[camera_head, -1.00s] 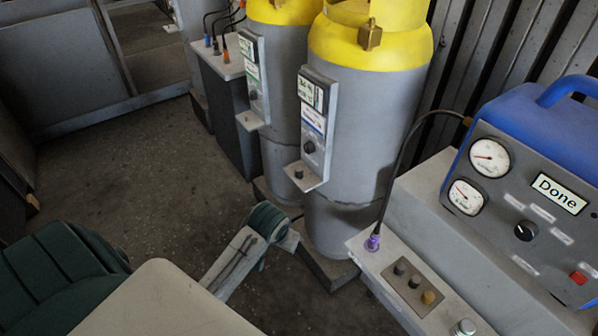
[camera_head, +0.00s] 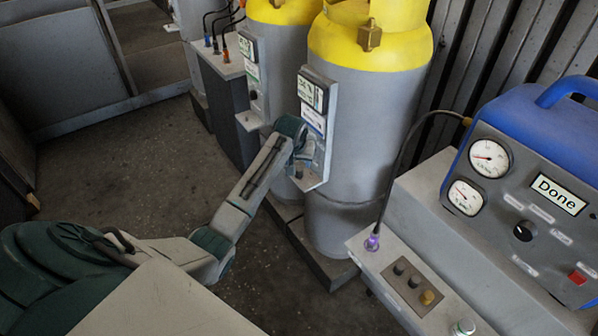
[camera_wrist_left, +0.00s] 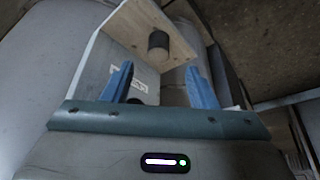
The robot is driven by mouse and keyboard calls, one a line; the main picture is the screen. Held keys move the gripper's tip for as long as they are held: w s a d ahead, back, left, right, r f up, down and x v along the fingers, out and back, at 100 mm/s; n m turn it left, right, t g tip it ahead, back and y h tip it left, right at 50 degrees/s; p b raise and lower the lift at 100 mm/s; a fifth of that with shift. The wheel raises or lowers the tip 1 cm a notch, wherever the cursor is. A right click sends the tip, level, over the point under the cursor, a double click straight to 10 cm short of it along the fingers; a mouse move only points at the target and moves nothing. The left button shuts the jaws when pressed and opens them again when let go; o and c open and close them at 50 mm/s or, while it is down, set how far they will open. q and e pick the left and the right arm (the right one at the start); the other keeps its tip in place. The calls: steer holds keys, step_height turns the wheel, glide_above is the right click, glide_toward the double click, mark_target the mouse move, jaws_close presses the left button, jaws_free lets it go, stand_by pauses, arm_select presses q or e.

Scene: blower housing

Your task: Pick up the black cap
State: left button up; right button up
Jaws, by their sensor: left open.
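A small dark cylinder (camera_wrist_left: 158,44), which looks like the black cap, stands on the small ledge (camera_wrist_left: 125,22) of the cylinder's control panel in the left wrist view. My left gripper (camera_wrist_left: 160,80) is open, with its two blue fingers apart and nothing between them. The cap appears beyond the fingertips, roughly centred between them. In the head view my left gripper (camera_head: 303,160) is in front of the panel's lower part, just above the ledge (camera_head: 312,183), and largely hides the cap there. My right gripper is not in view.
The panel (camera_head: 314,100) is fixed to a grey gas cylinder (camera_head: 365,130) with a yellow top. Another cylinder stands behind on the left. At right, a console (camera_head: 375,255) carries several knobs and a blue machine (camera_head: 530,110) showing "Done". The floor at left is clear.

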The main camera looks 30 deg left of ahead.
mark_target(299, 169)
arm_select(q)
steer(key=shift+p+x, duration=0.45)
steer(key=shift+x, duration=2.6)
steer(key=shift+d, duration=0.15)
steer(key=shift+c, duration=0.4)
steer(key=c, duration=1)
